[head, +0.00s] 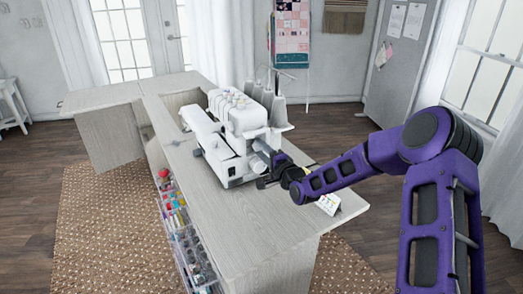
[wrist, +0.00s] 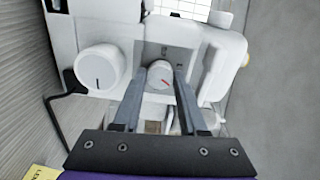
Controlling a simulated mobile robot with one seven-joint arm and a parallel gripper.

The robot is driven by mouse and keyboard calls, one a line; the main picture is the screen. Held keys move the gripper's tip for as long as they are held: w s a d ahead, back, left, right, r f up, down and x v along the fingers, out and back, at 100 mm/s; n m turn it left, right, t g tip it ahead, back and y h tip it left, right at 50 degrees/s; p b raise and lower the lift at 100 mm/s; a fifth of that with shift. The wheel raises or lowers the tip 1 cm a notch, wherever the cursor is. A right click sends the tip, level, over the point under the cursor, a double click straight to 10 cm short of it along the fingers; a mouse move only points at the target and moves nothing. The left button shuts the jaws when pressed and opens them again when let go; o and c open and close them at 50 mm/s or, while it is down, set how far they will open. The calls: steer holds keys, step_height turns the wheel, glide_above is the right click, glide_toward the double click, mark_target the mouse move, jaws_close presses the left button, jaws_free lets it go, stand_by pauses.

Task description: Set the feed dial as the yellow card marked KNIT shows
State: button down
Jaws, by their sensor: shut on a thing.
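The white sewing machine (head: 236,130) stands on the cabinet top. In the wrist view, my gripper (wrist: 160,76) has its fingers on either side of a small white dial (wrist: 157,72) on the machine's face and is shut on it. The dial's red pointer line slants down to the right. Small marks beside it are too blurred to read. In the head view, my gripper (head: 263,182) is at the machine's lower right end and the dial is hidden. A yellow card (wrist: 42,173) shows at the lower left, cut off, with letters like "LEN". KNIT is not readable.
A larger white knob (wrist: 99,67) with a dark line sits left of the small dial. A small white card (head: 328,203) stands on the cabinet top (head: 255,215) under my forearm. Thread cones (head: 278,105) stand behind the machine. The front of the top is clear.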

steer(key=shift+c, duration=2.2)
jaws_free()
steer(key=p+v, duration=0.1)
steer(key=v, duration=1.6)
steer(key=shift+s+d, duration=0.2)
